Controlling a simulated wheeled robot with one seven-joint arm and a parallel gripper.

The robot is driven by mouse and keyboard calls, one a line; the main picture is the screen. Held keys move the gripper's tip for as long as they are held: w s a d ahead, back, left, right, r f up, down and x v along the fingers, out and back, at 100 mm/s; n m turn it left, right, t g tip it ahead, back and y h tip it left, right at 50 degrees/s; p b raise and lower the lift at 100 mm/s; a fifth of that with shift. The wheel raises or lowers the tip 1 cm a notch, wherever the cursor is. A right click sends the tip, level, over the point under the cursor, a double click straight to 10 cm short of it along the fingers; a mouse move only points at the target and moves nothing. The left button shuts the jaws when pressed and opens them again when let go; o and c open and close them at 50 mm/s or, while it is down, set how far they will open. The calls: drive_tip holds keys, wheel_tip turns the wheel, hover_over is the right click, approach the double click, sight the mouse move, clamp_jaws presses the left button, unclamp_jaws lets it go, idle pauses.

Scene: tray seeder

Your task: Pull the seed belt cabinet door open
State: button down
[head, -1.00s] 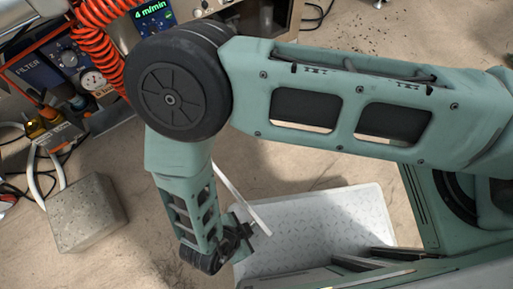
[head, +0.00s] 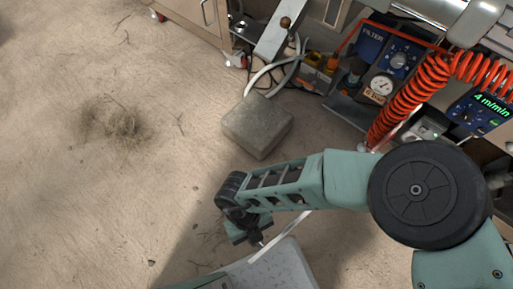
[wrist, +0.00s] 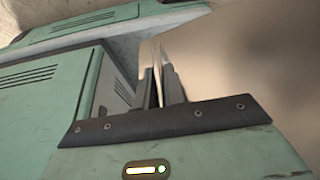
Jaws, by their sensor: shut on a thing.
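In the head view my gripper (head: 247,236) is low in the middle, at the end of my bent teal arm. A thin pale strip (head: 287,232) runs slantwise beside it; it looks like the door seen edge-on. In the wrist view the two fingers (wrist: 163,84) stand close together, shut on the near edge of a smooth beige panel (wrist: 245,55), which I take to be the cabinet door. The panel fills the right side and is blurred. The door's hinge and the cabinet opening cannot be made out.
A grey stone block (head: 258,125) lies on the floor beyond my gripper. The control panel (head: 388,68), orange coiled hose (head: 415,95) and pale loose tubing (head: 285,78) are at upper right. The floor at left is open, with a straw tuft (head: 122,128).

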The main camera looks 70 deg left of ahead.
drive_tip(key=shift+s+d+f, duration=0.1)
drive_tip(key=shift+s, duration=0.05)
drive_tip(key=c, duration=1.5)
unclamp_jaws()
drive_tip(key=p+v, duration=0.3)
drive_tip(key=v, duration=1.4)
drive_tip(key=shift+r+p, duration=0.3)
drive_tip(key=shift+p, duration=0.05)
